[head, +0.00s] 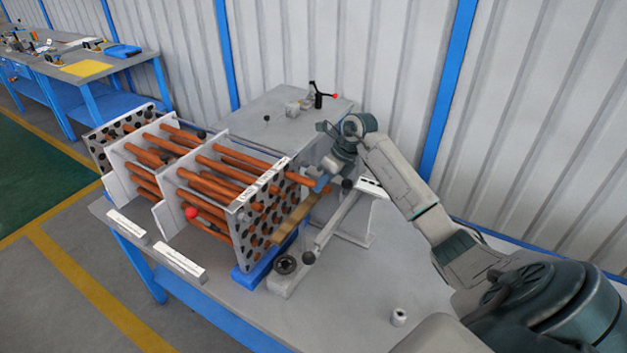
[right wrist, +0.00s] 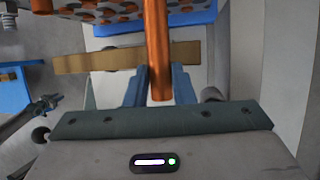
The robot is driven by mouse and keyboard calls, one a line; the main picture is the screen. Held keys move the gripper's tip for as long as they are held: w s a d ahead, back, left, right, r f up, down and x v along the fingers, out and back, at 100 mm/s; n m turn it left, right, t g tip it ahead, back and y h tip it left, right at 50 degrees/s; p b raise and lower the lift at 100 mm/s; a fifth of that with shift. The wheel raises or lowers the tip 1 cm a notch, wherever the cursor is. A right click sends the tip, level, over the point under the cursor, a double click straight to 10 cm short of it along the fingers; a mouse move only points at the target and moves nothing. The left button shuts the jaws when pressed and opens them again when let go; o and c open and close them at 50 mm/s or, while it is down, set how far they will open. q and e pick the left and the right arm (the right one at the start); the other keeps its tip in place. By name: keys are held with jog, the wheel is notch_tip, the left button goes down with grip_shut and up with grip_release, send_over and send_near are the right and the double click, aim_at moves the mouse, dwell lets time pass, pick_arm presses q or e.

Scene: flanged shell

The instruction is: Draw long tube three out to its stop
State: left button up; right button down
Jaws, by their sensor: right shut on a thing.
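A bundle of copper tubes (head: 208,188) runs through several upright perforated plates on the bench. The near tube sheet (head: 243,243) has many round holes with tube ends in them. My right gripper (head: 321,184) is at the right of this sheet, shut on the end of one copper tube (head: 299,178) that sticks out of it. In the right wrist view the tube (right wrist: 158,50) lies between the two blue fingers of the gripper (right wrist: 160,88), its end just short of the palm. The tube's number cannot be read. My left gripper is out of view.
A tan bar (head: 294,220) lies slanted beside the sheet, and also shows in the right wrist view (right wrist: 98,59). A grey rail with a dark knob (head: 309,258) and a black ring (head: 285,264) stand in front. A small white cylinder (head: 398,317) stands on the otherwise clear bench right.

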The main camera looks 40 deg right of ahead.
jog(key=shift+r, duration=0.1)
jog(key=c, duration=1.2)
grip_release()
jog(key=shift+c, duration=0.2)
jog(key=shift+d+r, duration=0.2)
jog(key=b+v, duration=0.4)
jog(key=v, duration=0.6)
jog(key=shift+r, duration=0.2)
jog(key=shift+s, duration=0.1)
